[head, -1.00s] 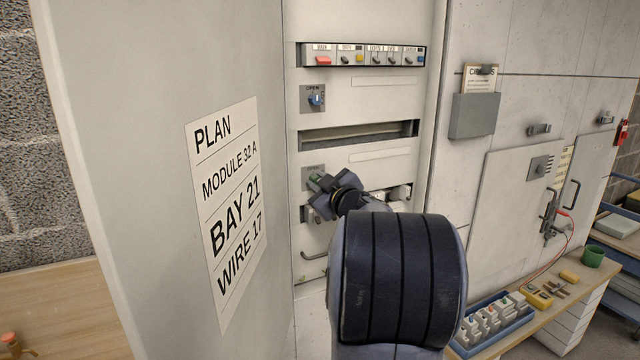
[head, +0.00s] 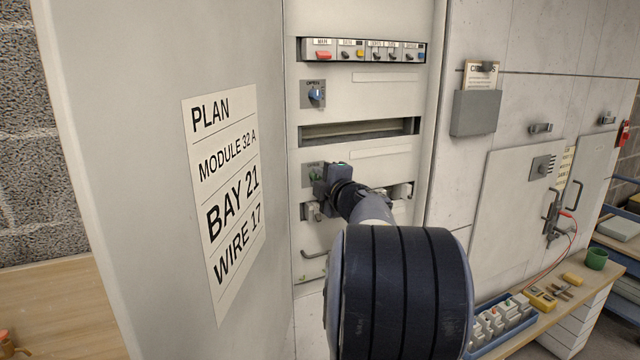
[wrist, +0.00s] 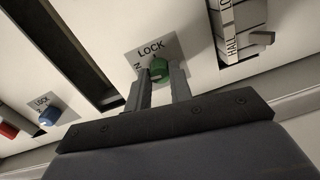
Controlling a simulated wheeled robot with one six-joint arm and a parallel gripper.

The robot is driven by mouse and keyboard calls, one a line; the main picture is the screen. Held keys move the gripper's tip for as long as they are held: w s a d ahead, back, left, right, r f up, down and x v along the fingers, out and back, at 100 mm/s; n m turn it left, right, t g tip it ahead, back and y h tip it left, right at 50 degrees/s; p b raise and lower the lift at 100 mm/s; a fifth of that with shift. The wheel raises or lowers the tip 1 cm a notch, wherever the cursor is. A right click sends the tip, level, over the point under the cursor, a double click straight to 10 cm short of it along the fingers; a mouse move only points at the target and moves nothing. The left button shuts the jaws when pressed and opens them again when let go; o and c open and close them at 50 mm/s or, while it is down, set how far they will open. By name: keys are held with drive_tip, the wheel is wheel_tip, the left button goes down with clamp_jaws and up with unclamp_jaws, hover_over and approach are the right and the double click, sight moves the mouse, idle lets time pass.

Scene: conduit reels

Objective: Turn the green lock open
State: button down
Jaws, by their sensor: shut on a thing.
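The green lock (wrist: 158,70) is a round knob on a grey plate marked LOCK, seen in the wrist view. My gripper (wrist: 160,80) has one finger on each side of the knob and is shut on it. In the head view my gripper (head: 328,186) is at the cabinet front, below the dark slot, and hides most of the green lock. The knob's exact pointing is hard to read behind the fingers.
A blue lock (head: 316,95) sits higher on the same panel, above the dark slot (head: 360,131). A row of coloured switches (head: 362,52) is above that. Small modules (head: 402,190) stand right of my gripper. A handle (head: 314,253) is below.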

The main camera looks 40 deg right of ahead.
drive_tip(key=shift+n, duration=0.6)
drive_tip(key=c, duration=1.3)
unclamp_jaws()
drive_tip(key=shift+o, duration=0.2)
drive_tip(key=b+v, duration=0.1)
drive_tip(key=v, duration=0.9)
drive_tip(key=shift+s+a, duration=0.15)
drive_tip(key=shift+s, duration=0.25)
drive_tip(key=x, duration=1)
drive_tip(key=shift+w+p, duration=0.3)
drive_tip(key=shift+w, duration=0.1)
